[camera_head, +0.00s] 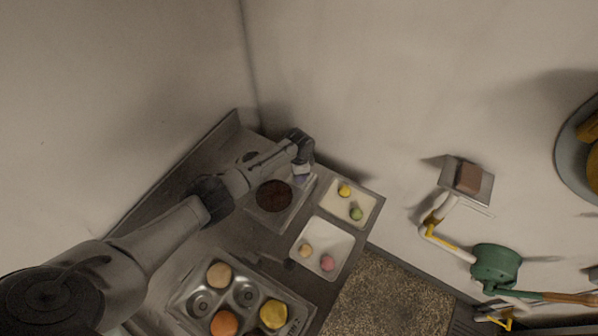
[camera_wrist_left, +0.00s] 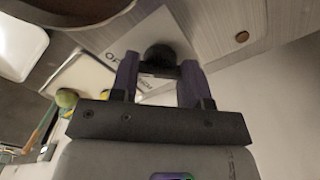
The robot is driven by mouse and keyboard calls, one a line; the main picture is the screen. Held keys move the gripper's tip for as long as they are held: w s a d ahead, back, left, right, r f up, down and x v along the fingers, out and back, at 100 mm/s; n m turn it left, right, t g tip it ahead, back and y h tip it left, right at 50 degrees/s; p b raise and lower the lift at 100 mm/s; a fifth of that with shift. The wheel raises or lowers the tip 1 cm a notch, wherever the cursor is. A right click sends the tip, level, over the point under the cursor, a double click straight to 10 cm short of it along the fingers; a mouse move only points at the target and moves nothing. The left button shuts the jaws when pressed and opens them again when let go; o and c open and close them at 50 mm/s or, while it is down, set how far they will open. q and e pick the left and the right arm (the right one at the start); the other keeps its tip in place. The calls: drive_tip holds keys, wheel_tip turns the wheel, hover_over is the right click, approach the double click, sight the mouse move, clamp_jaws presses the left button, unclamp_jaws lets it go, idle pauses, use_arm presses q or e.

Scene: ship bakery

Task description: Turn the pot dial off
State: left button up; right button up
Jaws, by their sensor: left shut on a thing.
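The pot (camera_head: 274,196) is a dark brown round vessel set in a square unit on the counter in the head view. Its edge also shows at the top left of the left wrist view. My left gripper (camera_head: 301,175) reaches over the counter to the front panel of this unit. In the left wrist view my left gripper (camera_wrist_left: 160,74) is shut on the dark round dial (camera_wrist_left: 160,54), one purple finger on each side. A pale plate (camera_wrist_left: 118,50) with partly covered lettering lies behind the dial. Its pointing direction cannot be told. My right gripper is not in view.
Two white trays (camera_head: 349,196) with small coloured balls stand just right of the pot. A metal tray (camera_head: 243,293) with round pieces lies nearer. A brown block on a wall shelf (camera_head: 487,184) and a green device (camera_head: 496,264) are at right.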

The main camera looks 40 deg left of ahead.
use_arm(q)
drive_tip(key=o, duration=0.9)
wheel_tip(320, 180, up, 14)
drive_tip(key=shift+f, duration=0.1)
idle(0.5)
